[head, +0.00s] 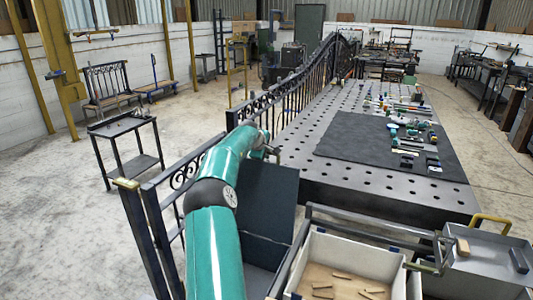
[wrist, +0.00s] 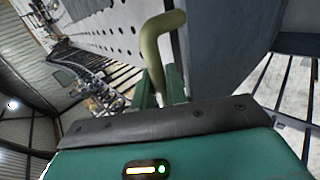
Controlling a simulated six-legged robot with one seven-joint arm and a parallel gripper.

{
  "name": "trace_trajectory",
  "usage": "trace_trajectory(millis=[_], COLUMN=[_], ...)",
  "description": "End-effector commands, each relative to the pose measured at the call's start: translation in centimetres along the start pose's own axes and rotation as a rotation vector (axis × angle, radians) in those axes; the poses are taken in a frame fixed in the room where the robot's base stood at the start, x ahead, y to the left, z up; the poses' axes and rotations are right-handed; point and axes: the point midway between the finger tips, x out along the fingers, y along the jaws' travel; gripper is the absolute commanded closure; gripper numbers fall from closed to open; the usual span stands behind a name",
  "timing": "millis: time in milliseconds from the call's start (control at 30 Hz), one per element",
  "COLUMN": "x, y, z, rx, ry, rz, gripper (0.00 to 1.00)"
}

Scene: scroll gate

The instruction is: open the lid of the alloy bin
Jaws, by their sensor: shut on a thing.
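A dark grey lid (head: 268,200) stands raised, close to upright, over a dark bin (head: 262,252) beside the fence; I take this as the alloy bin, though no label is readable. My gripper (head: 272,152) is at the lid's upper edge, partly hidden behind my teal arm. In the wrist view my gripper (wrist: 160,85) is shut on an olive-yellow bent handle (wrist: 160,38). The lid shows as a grey panel (wrist: 225,50) right beside that handle.
A pale bin (head: 340,258) with wooden pieces stands right of the dark bin. A perforated table (head: 330,180) lies beyond. An iron fence (head: 165,195) runs along the left.

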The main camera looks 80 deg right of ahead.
Motion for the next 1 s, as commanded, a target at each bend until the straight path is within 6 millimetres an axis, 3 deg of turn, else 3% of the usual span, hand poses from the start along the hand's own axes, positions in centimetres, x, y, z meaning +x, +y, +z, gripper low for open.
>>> trace_trajectory(millis=[33, 133, 533, 667, 1000], x=[0.0, 0.0, -0.7, -2.6, -9.6], y=[-0.1, 0.0, 0.2, 0.3, 0.2], z=[-0.3, -0.3, -0.1, -0.2, -0.3], rx=[-0.001, -0.001, 0.000, 0.002, 0.001], ry=[0.005, 0.005, 0.002, 0.004, 0.007], rz=[0.000, 0.000, 0.000, 0.001, 0.002], gripper=[0.84, 0.67, 0.67, 0.67, 0.67])
